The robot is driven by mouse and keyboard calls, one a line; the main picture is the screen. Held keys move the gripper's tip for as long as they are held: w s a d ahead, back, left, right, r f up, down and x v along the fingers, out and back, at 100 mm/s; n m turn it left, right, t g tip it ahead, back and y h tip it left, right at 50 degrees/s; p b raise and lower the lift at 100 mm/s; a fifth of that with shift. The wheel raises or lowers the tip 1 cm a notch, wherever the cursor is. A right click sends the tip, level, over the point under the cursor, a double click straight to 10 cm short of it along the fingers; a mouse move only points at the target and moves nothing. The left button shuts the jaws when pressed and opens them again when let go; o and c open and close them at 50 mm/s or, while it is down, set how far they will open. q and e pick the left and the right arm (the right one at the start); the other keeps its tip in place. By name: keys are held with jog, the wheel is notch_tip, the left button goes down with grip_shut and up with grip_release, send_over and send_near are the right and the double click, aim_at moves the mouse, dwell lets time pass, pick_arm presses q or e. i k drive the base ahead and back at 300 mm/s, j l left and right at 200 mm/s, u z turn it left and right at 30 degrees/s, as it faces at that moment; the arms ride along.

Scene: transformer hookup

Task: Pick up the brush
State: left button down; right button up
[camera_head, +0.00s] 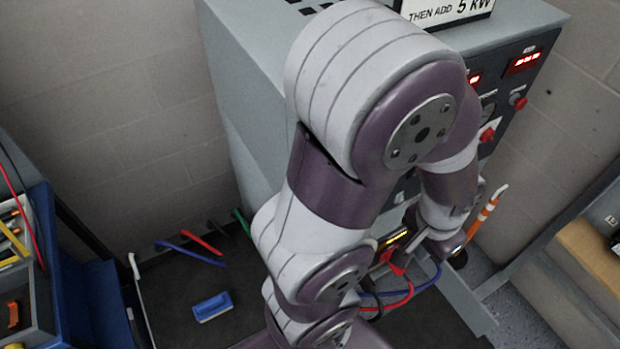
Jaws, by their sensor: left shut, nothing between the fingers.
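The brush (213,306) is a small blue block with a pale lower edge. It lies on the dark work surface (180,328) at the lower left of the head view. My left arm rises through the middle of the view and bends down to the right. My left gripper (455,254) is at the front of the grey cabinet, well to the right of the brush and apart from it. It is shut and empty, though its fingers are small and partly hidden. My right gripper is not in view.
The grey cabinet (238,120) with red displays and knobs stands behind my arm. Red and blue cables (400,302) lie below the gripper. Loose colored leads (202,242) lie behind the brush. A blue-sided bin (45,240) is at far left. An orange-and-white striped stick (484,215) stands by the gripper.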

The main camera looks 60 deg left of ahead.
aim_at(204, 311)
jog(key=u, duration=0.4)
jog(key=k+l+u, duration=0.1)
jog(key=u, duration=1.15)
jog(key=k+u, duration=0.1)
jog(key=u, duration=0.35)
jog(key=k+l+u, duration=0.1)
jog(key=l, duration=0.3)
jog(key=k+l, duration=0.15)
jog(key=l, duration=0.2)
jog(key=k+l+u, duration=0.15)
jog(key=l, duration=0.25)
jog(key=k+l, duration=0.2)
jog(key=l, duration=0.15)
jog(key=i+u, duration=0.05)
